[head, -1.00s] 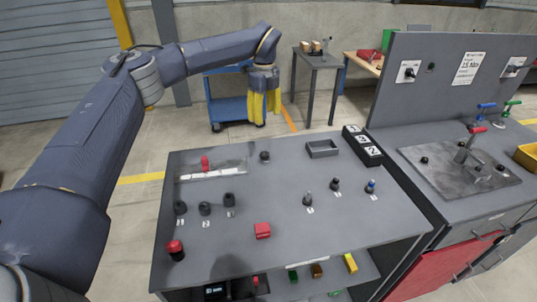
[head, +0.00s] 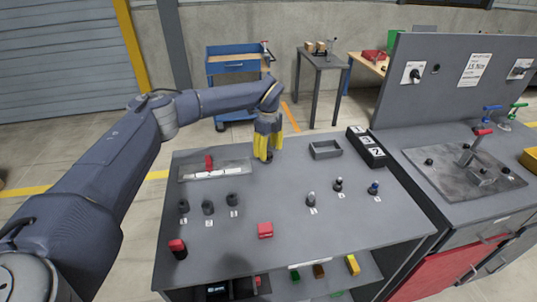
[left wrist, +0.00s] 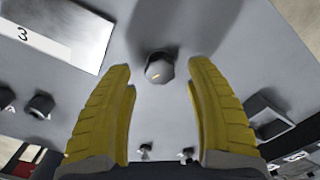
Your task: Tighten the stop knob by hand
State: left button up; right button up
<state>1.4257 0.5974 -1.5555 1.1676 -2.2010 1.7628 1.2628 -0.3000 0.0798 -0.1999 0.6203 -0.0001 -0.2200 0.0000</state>
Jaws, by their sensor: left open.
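A dark rounded knob (left wrist: 160,68) with a lighter face stands on the grey bench top (head: 275,195). In the left wrist view it sits between and slightly beyond my two yellow fingertips, with a gap on both sides. My left gripper (head: 265,156) is open and empty, pointing down near the bench's far edge. In the head view its fingers mostly hide the knob. A red clamp piece (head: 209,162) stands on a metal scale plate (head: 232,164) left of the gripper. I cannot tell from a label which part is the stop knob. My right gripper is not in view.
Several black knobs (head: 208,207) stand at bench left, and several pegs (head: 338,184) at right. A red block (head: 265,230), a red-topped button (head: 178,248), a grey tray (head: 325,150) and a black numbered box (head: 367,147) share the bench. The bench middle is clear.

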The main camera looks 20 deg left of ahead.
pick_arm(q)
jog(key=shift+f, duration=0.95)
grip_shut()
